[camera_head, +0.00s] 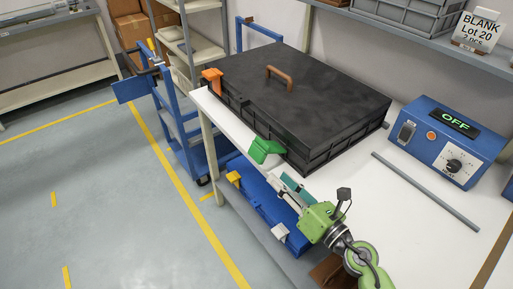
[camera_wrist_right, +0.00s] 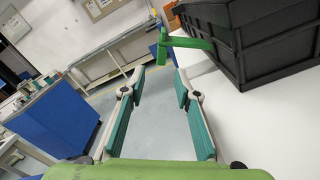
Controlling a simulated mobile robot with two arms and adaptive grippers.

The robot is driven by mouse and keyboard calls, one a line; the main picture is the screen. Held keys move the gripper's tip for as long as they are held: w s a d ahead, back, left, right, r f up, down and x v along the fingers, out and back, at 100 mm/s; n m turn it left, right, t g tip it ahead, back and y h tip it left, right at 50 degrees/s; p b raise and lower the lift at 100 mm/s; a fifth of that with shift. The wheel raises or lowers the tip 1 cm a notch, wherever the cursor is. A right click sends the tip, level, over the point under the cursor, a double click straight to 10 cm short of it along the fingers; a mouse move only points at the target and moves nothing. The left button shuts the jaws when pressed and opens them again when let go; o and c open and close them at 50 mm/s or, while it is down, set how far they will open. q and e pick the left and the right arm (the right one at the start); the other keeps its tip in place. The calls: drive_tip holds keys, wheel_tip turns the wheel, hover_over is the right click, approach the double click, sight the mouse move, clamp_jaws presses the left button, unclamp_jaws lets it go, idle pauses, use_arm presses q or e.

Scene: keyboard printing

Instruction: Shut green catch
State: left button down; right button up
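In the right wrist view the green catch (camera_wrist_right: 190,43) reaches out from the case wall (camera_wrist_right: 262,40) and ends in a downward tab. My right gripper (camera_head: 280,187) is below and in front of the catch, apart from it. In the wrist view its teal-padded fingers (camera_wrist_right: 160,82) are spread with nothing between them, and the catch lies beyond the tips. My left gripper is not in view.
The case's lid is down, with a brown handle (camera_head: 280,76) and an orange catch (camera_head: 213,79) at the far left corner. A blue control box (camera_head: 447,142) reading OFF and a grey rod (camera_head: 425,190) are on the white table (camera_head: 350,180). A blue cart (camera_head: 185,115) stands left.

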sight(250, 149)
drive_tip(key=p+x, duration=0.1)
drive_tip(key=x, duration=1.1)
drive_tip(key=shift+w+f, duration=0.15)
drive_tip(key=shift+w, duration=0.05)
drive_tip(key=shift+d, duration=0.1)
drive_tip(key=shift+s, duration=0.1)
drive_tip(key=shift+c, duration=0.3)
clamp_jaws()
